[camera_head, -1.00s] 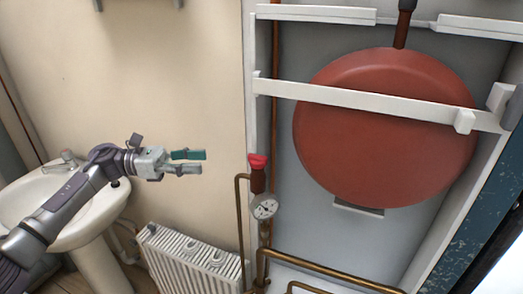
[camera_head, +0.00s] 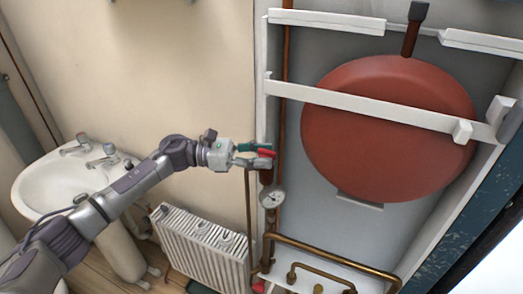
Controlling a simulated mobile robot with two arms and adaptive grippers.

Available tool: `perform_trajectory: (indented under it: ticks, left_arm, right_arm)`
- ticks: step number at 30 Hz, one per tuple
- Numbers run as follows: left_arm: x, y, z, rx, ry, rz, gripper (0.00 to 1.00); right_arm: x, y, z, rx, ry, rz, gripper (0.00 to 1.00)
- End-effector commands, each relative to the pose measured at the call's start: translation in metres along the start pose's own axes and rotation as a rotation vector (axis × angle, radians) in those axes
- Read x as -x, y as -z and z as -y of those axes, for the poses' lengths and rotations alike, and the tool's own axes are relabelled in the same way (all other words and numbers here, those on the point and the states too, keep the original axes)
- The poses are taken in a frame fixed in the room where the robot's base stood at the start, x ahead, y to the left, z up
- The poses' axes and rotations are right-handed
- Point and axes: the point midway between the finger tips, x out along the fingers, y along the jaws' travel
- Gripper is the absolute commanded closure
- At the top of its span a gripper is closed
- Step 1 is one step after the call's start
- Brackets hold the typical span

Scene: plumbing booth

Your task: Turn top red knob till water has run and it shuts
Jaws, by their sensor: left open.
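The top red knob (camera_head: 267,154) sits on the vertical copper pipe at the cupboard's left edge, above a round pressure gauge (camera_head: 271,198). My left gripper (camera_head: 262,155) reaches in from the left at the knob's height. Its fingers are open, and their tips overlap the knob in the picture, hiding part of it. I cannot tell whether they touch it. No running water shows. My right gripper is not in view.
A big red tank (camera_head: 390,130) fills the cupboard behind a white crossbar (camera_head: 365,101). Copper pipes (camera_head: 330,257) run below. A second red knob (camera_head: 258,286) shows at the bottom edge. A radiator (camera_head: 200,243) and a washbasin (camera_head: 40,180) stand at left.

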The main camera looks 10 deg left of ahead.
Motion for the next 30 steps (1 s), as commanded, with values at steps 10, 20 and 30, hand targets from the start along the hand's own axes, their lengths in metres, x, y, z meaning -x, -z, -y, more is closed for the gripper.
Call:
perform_trajectory:
  ticks: [10, 20, 30]
  left_arm:
    - [-0.0005, 0.0004, -0.0001, 0.000, 0.000, 0.000, 0.70]
    - [-0.0002, 0.0003, 0.0002, 0.001, -0.007, 0.000, 0.97]
    - [-0.0004, 0.0002, 0.0038, 0.001, -0.145, 0.000, 0.98]
  right_arm:
    - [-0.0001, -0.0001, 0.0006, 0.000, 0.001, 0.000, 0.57]
    - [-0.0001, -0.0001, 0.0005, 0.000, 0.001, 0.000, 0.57]
    - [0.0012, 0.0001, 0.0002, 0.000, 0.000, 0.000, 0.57]
